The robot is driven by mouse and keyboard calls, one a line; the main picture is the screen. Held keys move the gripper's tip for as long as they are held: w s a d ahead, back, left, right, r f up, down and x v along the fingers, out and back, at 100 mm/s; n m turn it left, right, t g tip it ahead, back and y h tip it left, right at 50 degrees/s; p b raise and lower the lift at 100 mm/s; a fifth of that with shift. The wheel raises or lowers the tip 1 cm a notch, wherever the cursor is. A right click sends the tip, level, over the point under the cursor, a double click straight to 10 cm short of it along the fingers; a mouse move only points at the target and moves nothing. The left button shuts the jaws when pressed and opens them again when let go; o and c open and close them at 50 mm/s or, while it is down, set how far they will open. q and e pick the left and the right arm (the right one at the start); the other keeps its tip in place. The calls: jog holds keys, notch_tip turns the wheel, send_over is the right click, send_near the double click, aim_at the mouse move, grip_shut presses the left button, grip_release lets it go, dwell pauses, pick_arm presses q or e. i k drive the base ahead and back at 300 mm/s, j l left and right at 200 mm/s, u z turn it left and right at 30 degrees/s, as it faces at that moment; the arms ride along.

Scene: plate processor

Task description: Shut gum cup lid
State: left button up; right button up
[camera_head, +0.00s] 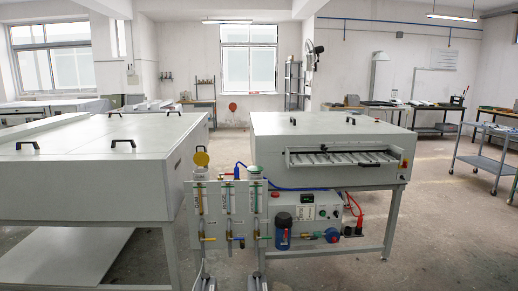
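A stand with a grey panel (228,215) carries upright, labelled tubes between the two large machines. At its left tube, a round yellow lid (201,159) stands raised, its flat face toward me, above the tube's top. At the right tube, a green-rimmed cup top (255,169) shows; I cannot tell how its lid sits. Neither of my grippers is in view.
A large pale machine (95,165) with black handles fills the left. Another machine (325,135) with an open front slot stands right of the stand. A blue canister (283,231) and red hoses sit below it. A grey cart (488,160) is far right. Floor is free at right front.

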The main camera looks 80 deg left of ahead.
aim_at(200, 159)
jog(key=u, duration=3.1)
jog(key=i+l+u, duration=0.1)
jog(key=u, duration=0.75)
jog(key=i, duration=0.05)
